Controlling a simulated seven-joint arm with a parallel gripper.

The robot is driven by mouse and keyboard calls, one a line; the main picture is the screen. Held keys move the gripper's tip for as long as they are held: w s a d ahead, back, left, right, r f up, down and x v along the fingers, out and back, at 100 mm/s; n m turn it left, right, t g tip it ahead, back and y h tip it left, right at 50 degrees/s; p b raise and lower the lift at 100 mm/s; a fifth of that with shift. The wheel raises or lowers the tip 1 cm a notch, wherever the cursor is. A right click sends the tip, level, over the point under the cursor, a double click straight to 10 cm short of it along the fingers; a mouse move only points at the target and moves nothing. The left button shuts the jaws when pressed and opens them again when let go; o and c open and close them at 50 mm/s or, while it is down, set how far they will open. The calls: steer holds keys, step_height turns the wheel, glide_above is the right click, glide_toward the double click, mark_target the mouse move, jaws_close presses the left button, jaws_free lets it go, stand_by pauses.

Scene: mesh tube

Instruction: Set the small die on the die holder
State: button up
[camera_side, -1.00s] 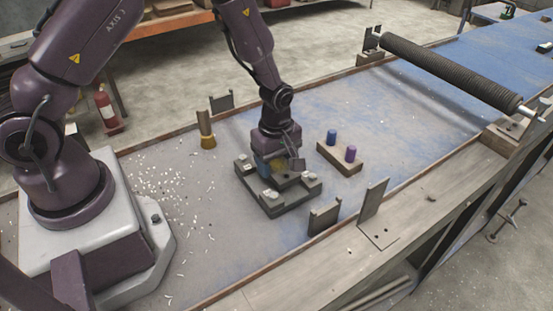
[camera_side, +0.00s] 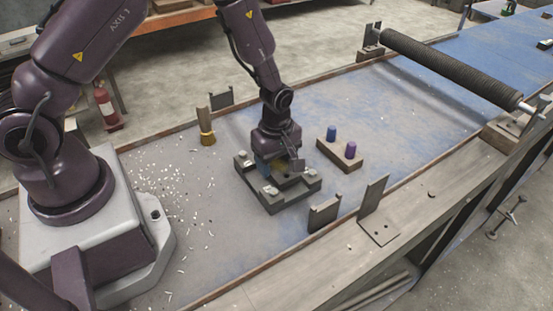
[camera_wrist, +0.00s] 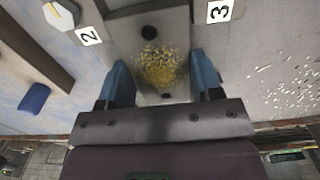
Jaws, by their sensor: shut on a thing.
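My gripper (camera_wrist: 164,82) is pointed down over the die holder, with a blue finger on each side of a grey block. It is shut on this block, which I take to be the small die (camera_wrist: 125,27). The die has dark round holes and yellow shavings on its top. The die holder (camera_side: 274,207) is a dark square fixture on the blue-grey table, with raised corner blocks. In the wrist view, labels "2" and "3" show on either side of the die. The die's underside is hidden, so I cannot tell whether it touches the holder.
A wooden block (camera_side: 338,160) with a blue peg (camera_side: 331,132) and a purple peg (camera_side: 351,149) stands to the right. A brush (camera_side: 207,126) stands behind left. Upright metal brackets (camera_side: 324,213) stand at the front edge.

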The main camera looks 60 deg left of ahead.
steer(key=shift+f, duration=0.3)
steer(key=o, duration=1.4)
step_height(320, 180, up, 13)
steer(key=s+a+r+m+t, duration=0.1)
steer(key=s+r+m+t, duration=0.4)
steer(key=s+r+m, duration=1.2)
step_height(320, 180, up, 2)
steer(key=shift+s+r+m+t, duration=0.2)
steer(key=shift+r+m+t, duration=0.1)
steer(key=shift+m, duration=0.2)
